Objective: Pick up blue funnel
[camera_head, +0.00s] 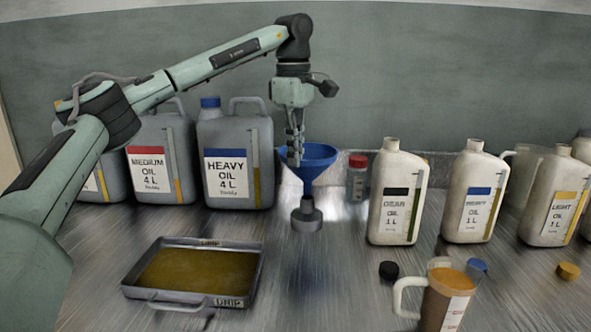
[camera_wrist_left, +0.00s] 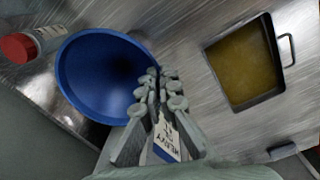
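The blue funnel (camera_head: 316,168) has a wide bowl and a grey spout pointing down, near the middle of the table. It is upright in the head view; I cannot tell whether the spout touches the table. In the left wrist view the funnel (camera_wrist_left: 88,76) shows its open bowl left of the fingers. My left gripper (camera_head: 295,158) points down at the funnel's left rim. In the left wrist view its fingers (camera_wrist_left: 158,78) are close together with the rim edge between them, and the gripper looks shut on it. My right gripper is not in view.
A drip tray (camera_head: 255,287) of brown oil lies front left. Large grey jugs, including the HEAVY OIL jug (camera_head: 234,135), stand back left. A red-capped bottle (camera_head: 356,178) stands right of the funnel. White oil bottles (camera_head: 398,195) and a brown-filled pitcher (camera_head: 437,305) are further right.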

